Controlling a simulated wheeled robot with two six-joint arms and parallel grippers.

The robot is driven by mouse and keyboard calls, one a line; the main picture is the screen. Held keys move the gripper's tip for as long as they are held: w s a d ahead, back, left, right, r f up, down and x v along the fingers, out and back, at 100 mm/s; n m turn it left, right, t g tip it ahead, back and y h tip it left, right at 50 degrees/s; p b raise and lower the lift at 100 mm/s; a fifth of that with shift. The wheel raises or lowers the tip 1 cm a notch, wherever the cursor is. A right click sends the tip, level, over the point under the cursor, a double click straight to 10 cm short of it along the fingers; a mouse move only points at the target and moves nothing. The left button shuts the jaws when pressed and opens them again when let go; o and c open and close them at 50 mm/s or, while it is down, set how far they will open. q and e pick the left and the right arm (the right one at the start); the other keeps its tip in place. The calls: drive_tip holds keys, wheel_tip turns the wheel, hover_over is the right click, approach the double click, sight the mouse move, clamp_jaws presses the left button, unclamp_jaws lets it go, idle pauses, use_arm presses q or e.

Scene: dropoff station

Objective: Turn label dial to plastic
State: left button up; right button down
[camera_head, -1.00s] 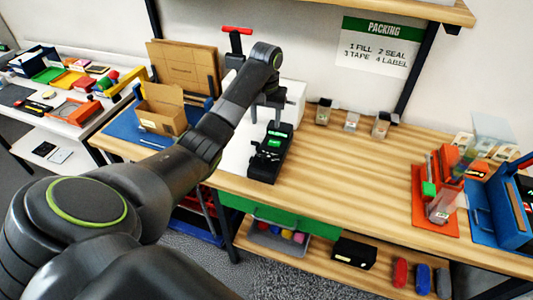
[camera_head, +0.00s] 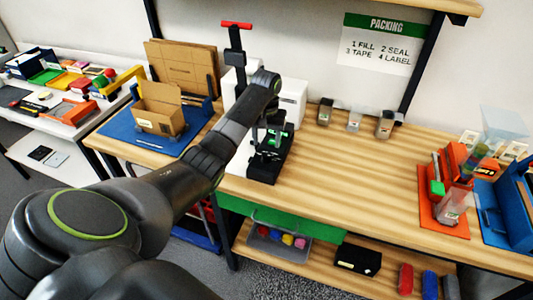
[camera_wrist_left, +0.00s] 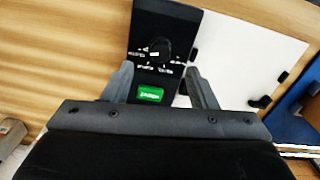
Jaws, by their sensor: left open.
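The label device (camera_head: 265,167) is a black box on the wooden table. The wrist view shows its round black dial (camera_wrist_left: 160,48) with small white markings around it, too small to read. A lit green display (camera_wrist_left: 150,93) sits on the same face. My left gripper (camera_head: 268,135) is over the device. Its two fingers (camera_wrist_left: 160,72) are apart, with the dial between and just beyond their tips. Whether the fingers touch the device cannot be told. My right gripper is not in view.
A white panel (camera_wrist_left: 245,60) lies beside the device. An open cardboard box (camera_head: 158,118) on a blue mat (camera_head: 125,127) stands to the left. Small containers (camera_head: 354,120) stand at the back. An orange stand (camera_head: 438,210) is at right; the table middle is clear.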

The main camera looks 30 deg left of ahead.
sight(266, 155)
use_arm(q)
wheel_tip(266, 155, down, 6)
drive_tip(key=shift+f, duration=0.1)
drive_tip(key=shift+c, duration=0.2)
